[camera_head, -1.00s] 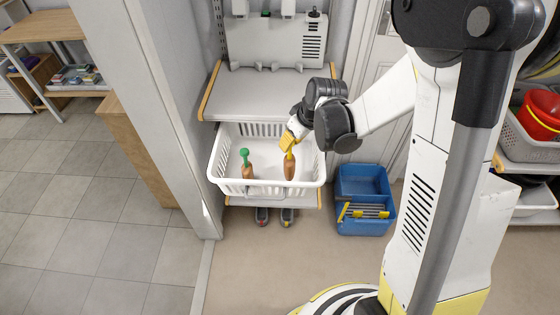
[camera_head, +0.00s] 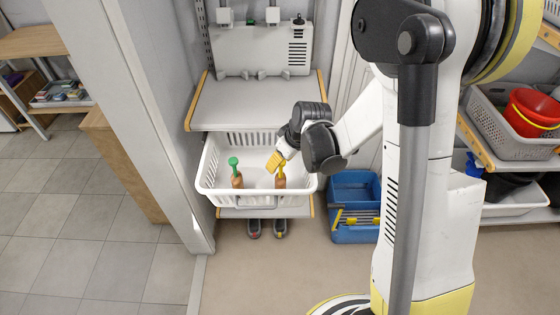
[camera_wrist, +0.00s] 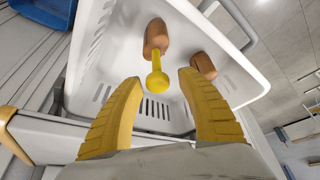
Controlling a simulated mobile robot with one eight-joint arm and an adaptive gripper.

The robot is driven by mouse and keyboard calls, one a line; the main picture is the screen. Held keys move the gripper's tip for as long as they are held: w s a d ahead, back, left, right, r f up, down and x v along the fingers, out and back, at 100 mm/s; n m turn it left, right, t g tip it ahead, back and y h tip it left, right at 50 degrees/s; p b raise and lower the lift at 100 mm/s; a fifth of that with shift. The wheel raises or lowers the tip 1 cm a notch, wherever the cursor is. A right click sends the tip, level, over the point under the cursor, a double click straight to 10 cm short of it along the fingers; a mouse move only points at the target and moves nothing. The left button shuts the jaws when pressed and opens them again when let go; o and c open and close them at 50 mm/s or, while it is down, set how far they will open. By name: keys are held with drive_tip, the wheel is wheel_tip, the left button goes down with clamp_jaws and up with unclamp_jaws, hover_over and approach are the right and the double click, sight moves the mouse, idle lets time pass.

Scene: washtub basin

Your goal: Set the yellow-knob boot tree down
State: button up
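The yellow-knob boot tree (camera_head: 280,182) has a brown wooden body, a yellow stem and a yellow knob. It is roughly upright inside the white slatted basket (camera_head: 250,202), on the right side. My gripper (camera_head: 273,164) is at its knob, over the basket. In the wrist view my gripper (camera_wrist: 160,78) has its two yellow fingers spread wide. The yellow knob (camera_wrist: 157,80) shows in the gap between them, with clear space on both sides, so nothing is held. The boot tree's contact with the basket floor is hard to make out.
A green-knob boot tree (camera_head: 236,180) stands in the same basket to the left. A grey shelf (camera_head: 258,105) is just above and behind the basket. Dark shoes (camera_head: 267,228) sit below it. A blue crate (camera_head: 354,190) stands on the floor to the right.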

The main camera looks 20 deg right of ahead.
drive_tip(key=s+r+m+t+h+p, duration=0.1)
drive_tip(key=s+r+p, duration=0.3)
drive_tip(key=r, duration=0.6)
drive_tip(key=s+r+m+p, duration=0.1)
drive_tip(key=s+r, duration=0.5)
drive_tip(key=r, duration=0.4)
drive_tip(key=s+r+m+t+h, duration=0.1)
drive_tip(key=s+r+m+t, duration=0.1)
drive_tip(key=s, duration=0.8)
wheel_tip(320, 180, up, 2)
drive_tip(key=shift+r+m, duration=0.2)
drive_tip(key=shift+m, duration=0.5)
